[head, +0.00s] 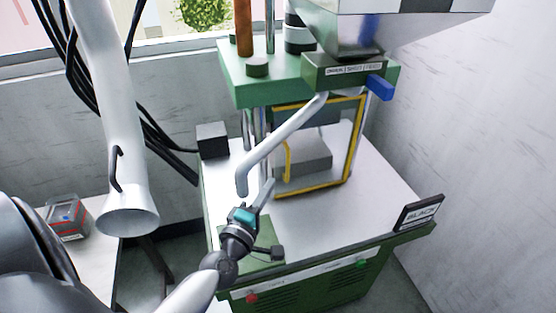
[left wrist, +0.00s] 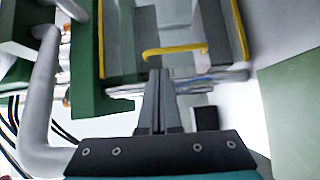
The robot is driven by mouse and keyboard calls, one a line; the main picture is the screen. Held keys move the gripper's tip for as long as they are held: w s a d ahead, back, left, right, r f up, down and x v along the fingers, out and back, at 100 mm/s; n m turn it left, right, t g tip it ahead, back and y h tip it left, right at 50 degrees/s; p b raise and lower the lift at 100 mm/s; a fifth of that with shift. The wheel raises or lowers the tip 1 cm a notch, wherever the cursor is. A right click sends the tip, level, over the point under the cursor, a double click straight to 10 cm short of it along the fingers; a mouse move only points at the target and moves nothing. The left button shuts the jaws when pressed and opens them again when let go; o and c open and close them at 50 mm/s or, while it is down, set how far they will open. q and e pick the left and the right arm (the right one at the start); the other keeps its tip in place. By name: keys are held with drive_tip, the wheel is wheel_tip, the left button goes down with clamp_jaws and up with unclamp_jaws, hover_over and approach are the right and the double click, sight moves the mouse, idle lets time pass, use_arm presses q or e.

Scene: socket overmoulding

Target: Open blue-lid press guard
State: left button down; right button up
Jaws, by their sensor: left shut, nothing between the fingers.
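The press (head: 255,85) is a green machine on a white-topped green bench, with a blue part (head: 380,87) at its right side. Its guard (head: 352,150) is a clear panel in a yellow frame and appears to stand across the press opening. A yellow handle (head: 288,160) is on the guard's left part; it also shows in the left wrist view (left wrist: 170,50). My left gripper (head: 269,183) is shut and empty, just in front of and below the handle. Its fingertips (left wrist: 158,75) look apart from the handle, though depth is hard to judge. My right gripper is out of view.
A bent grey-white pipe (head: 280,145) slopes down from the press close above my left gripper. A "BLACK" sign (head: 419,212) stands at the bench's right edge. A white duct (head: 115,110) hangs at left. The bench top right of the guard is clear.

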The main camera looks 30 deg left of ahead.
use_arm(q)
drive_tip(key=a, duration=0.1)
drive_tip(key=n+y, duration=0.1)
approach(284, 149)
drive_tip(key=x, duration=0.5)
drive_tip(key=shift+w+a, duration=0.1)
drive_tip(key=shift+w, duration=0.25)
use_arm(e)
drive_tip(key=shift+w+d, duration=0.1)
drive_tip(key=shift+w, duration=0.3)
